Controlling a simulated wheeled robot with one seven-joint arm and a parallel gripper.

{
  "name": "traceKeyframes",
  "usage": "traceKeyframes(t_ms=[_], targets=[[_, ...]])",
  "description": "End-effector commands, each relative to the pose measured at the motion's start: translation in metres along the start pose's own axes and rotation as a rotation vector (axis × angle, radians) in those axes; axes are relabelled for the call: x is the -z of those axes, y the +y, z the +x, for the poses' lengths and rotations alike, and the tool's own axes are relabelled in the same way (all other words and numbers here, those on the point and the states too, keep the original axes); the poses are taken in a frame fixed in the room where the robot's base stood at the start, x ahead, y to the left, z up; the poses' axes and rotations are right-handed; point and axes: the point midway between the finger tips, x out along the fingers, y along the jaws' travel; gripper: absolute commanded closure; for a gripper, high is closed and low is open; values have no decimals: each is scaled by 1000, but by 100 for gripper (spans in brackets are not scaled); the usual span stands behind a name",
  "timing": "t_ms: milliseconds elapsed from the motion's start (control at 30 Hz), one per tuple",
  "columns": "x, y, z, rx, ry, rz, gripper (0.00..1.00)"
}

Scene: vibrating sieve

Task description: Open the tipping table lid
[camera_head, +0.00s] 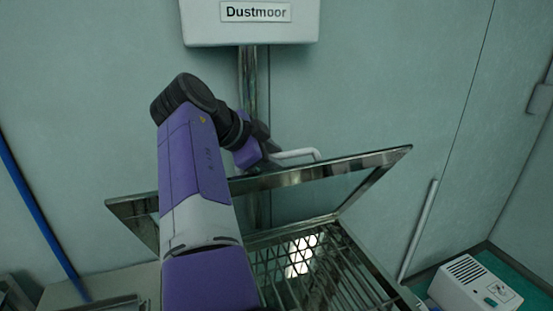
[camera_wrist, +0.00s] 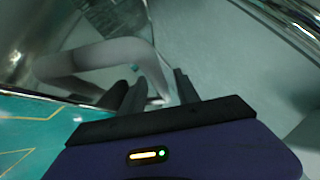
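The tipping table lid (camera_head: 374,161) is a metal-framed panel, raised and tilted above the barred grate (camera_head: 345,275) of the table. Its pale bent handle (camera_head: 298,154) sticks out from the upper edge. The handle (camera_wrist: 95,58) is large in the wrist view. My gripper (camera_wrist: 157,95) is at the handle, with its two dark fingers apart. One leg of the handle reaches down between or just behind the fingers, and I see no firm grip on it. In the head view my arm hides the fingertips and the left part of the lid.
A white box labelled "Dustmoor" (camera_head: 255,30) hangs on the wall above a vertical metal pipe (camera_head: 248,85). A white device (camera_head: 472,285) stands at the lower right. A blue pole (camera_head: 38,215) leans at the left. The wall beside the lid is bare.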

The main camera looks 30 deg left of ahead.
Motion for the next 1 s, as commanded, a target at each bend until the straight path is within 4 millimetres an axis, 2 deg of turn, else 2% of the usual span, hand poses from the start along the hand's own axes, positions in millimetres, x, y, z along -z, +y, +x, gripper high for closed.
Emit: traceKeyframes(t_ms=[333,500,1000], targets=[[-3,0,-52,4,-1,1,62],[-2,1,-69,0,-1,0,62],[-1,0,-73,0,-1,0,62]])
